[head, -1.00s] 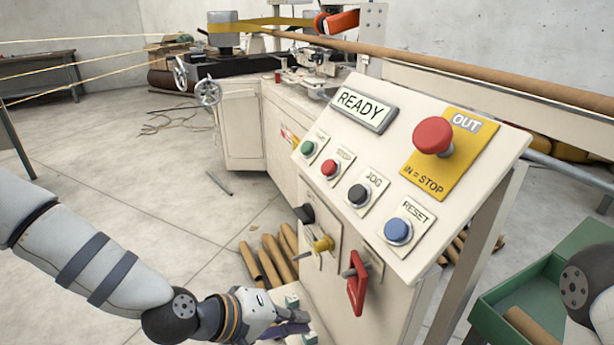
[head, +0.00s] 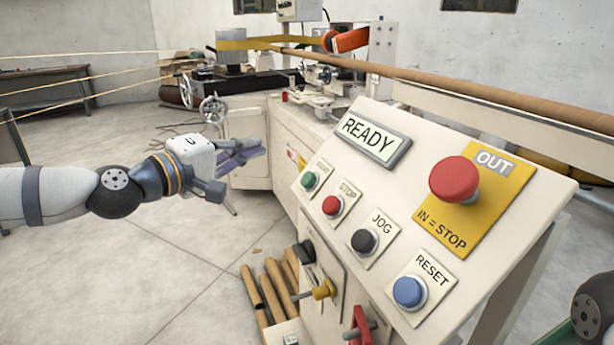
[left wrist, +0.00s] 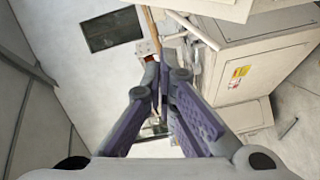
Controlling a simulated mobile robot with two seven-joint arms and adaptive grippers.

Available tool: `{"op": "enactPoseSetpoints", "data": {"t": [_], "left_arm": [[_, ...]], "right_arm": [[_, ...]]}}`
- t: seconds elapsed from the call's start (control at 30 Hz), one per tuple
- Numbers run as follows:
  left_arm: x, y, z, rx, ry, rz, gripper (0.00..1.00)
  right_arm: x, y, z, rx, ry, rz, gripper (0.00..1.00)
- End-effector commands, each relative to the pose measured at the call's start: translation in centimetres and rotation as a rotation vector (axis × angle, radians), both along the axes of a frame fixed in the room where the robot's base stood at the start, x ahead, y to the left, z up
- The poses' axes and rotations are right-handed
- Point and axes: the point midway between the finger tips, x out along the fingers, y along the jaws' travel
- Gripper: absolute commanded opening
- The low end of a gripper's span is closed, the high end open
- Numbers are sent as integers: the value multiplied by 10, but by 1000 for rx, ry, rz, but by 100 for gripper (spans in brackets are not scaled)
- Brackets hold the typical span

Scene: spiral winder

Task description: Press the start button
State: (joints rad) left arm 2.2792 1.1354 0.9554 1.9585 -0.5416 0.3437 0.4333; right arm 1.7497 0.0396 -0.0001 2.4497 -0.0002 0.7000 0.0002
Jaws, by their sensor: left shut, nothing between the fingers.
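The green start button (head: 309,180) sits at the upper left of the button row on the sloping cream control panel (head: 400,190). Its label is too small to read clearly. The display (head: 370,139) on the panel reads READY. My left gripper (head: 258,151) is shut and empty, left of the panel and apart from the green button, at about the height of the display. In the left wrist view its purple fingers (left wrist: 158,85) meet at the tips, and no button shows there. My right gripper is not in view.
The panel also holds a red STOP button (head: 332,205), a black JOG button (head: 364,241), a blue RESET button (head: 409,292) and a large red mushroom button (head: 454,180). A yellow-handled switch (head: 322,289) and a red lever (head: 360,328) stick out below. Cardboard tubes (head: 268,293) stand by the cabinet.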

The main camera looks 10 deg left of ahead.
Motion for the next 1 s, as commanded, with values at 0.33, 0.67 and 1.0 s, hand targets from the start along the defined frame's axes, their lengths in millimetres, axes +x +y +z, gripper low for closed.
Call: {"op": "enactPoseSetpoints", "data": {"t": [0.33, 0.67, 1.0], "left_arm": [[2, -3, -4, 1, 2, -1, 0], [21, -32, -39, 1, 11, -3, 0], [36, -55, -58, 0, 5, -2, 0]], "right_arm": [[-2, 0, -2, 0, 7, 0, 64], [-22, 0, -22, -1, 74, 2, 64], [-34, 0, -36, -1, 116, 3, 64]]}}
